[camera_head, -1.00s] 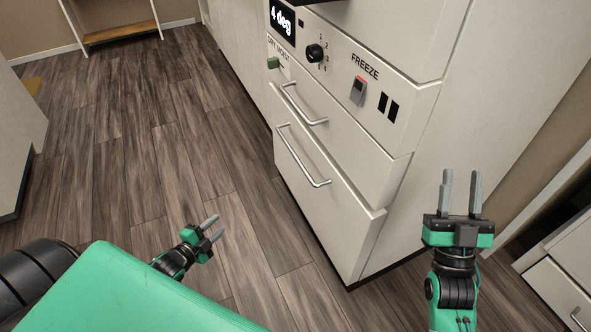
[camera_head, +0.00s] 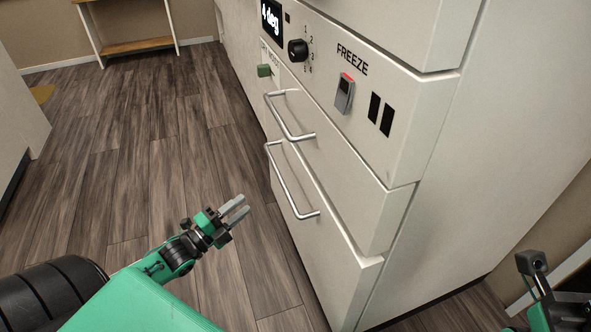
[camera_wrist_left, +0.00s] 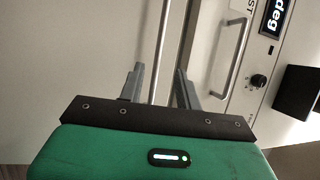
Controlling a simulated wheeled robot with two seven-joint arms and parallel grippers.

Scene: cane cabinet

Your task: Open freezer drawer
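The white cabinet has two stacked drawers below its control panel. The upper drawer has a silver bar handle (camera_head: 290,120), also in the left wrist view (camera_wrist_left: 238,62). The lower drawer has a longer silver handle (camera_head: 291,183). I cannot tell which is the freezer drawer. My left gripper (camera_head: 240,207) is open and empty, left of the lower handle with a gap. In the left wrist view the lower handle (camera_wrist_left: 164,50) lines up between the open fingers (camera_wrist_left: 158,75). My right gripper (camera_head: 532,270) is partly cut off at the lower right; its fingers are unclear.
Clear wooden floor (camera_head: 150,150) lies left of the cabinet. A small shelf (camera_head: 135,46) stands at the back.

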